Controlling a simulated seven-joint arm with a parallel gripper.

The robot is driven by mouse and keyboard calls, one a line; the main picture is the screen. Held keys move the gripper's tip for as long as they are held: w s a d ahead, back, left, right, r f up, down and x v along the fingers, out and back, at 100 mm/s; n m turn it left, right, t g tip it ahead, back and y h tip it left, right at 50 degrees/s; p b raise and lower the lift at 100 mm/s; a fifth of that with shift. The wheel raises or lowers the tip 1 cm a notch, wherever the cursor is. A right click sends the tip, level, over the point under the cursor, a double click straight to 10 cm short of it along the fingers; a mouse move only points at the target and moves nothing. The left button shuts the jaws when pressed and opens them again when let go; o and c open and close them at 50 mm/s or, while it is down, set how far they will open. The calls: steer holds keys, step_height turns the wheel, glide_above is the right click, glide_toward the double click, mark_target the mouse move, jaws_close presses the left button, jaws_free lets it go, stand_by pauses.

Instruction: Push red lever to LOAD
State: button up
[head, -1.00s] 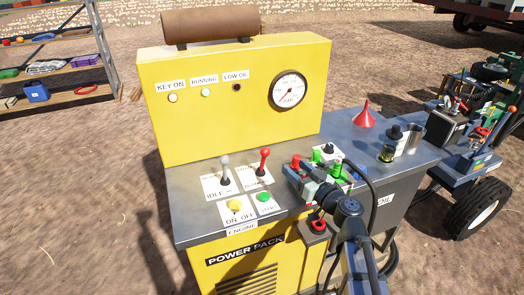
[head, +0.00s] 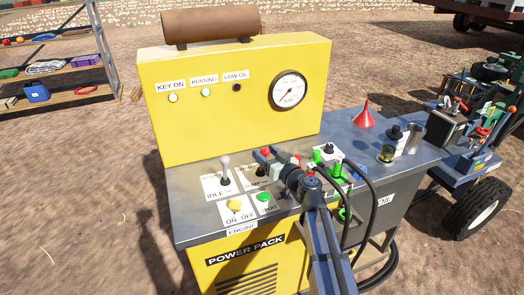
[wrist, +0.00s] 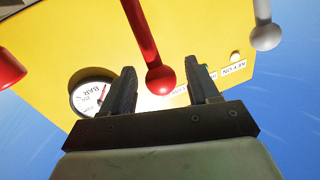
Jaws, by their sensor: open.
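The red lever (head: 265,152) stands on the grey deck of the yellow power pack, right of the grey-white lever (head: 225,161). My gripper (head: 270,156) is at the lever's knob, with its jaws open. In the wrist view the red lever's round knob (wrist: 160,80) lies between the two spread fingers (wrist: 162,72), with visible gaps on both sides. My gripper partly hides the lever's base and label in the head view; "DUMP" shows in part below it. The LOAD marking cannot be read.
A yellow button (head: 234,204) and a green button (head: 263,196) sit in front of the levers. Another red knob (head: 296,160) and green-topped controls (head: 317,155) stand close on the right. The yellow gauge panel (head: 215,125) rises behind; a red funnel (head: 364,117) is farther right.

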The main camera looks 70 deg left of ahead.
steer(key=shift+x, duration=1.35)
steer(key=shift+c, duration=0.3)
jaws_close()
